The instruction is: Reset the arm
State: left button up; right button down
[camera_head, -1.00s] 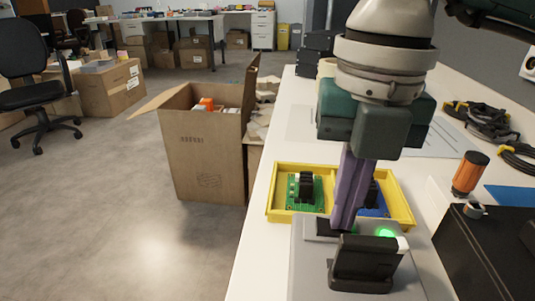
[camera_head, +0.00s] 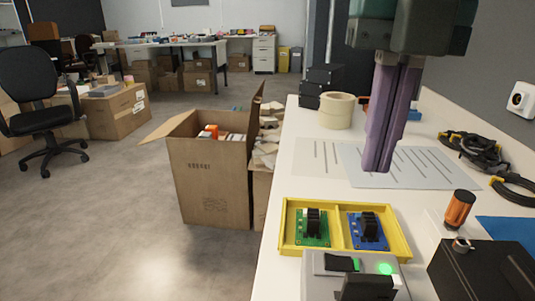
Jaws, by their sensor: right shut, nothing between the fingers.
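My right gripper (camera_head: 379,165) hangs down from the top of the picture, with its purple fingers closed together and nothing between them. It is above the white table, over the printed sheet (camera_head: 420,168) and behind the yellow tray as I look. The yellow tray (camera_head: 283,232) has two compartments. A green circuit board (camera_head: 313,228) lies in the left one and a blue circuit board (camera_head: 369,231) in the right one. A grey device (camera_head: 315,286) with a lit green light and a black part stands in front of the tray. My left gripper is out of the picture.
A tape roll (camera_head: 337,111) and black boxes (camera_head: 318,86) stand at the table's far end. An orange cylinder (camera_head: 459,210), a black box (camera_head: 480,272) and cables (camera_head: 474,152) are on the right. An open carton (camera_head: 211,178) stands on the floor left of the table.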

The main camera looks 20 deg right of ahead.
jog(key=shift+r, duration=0.45)
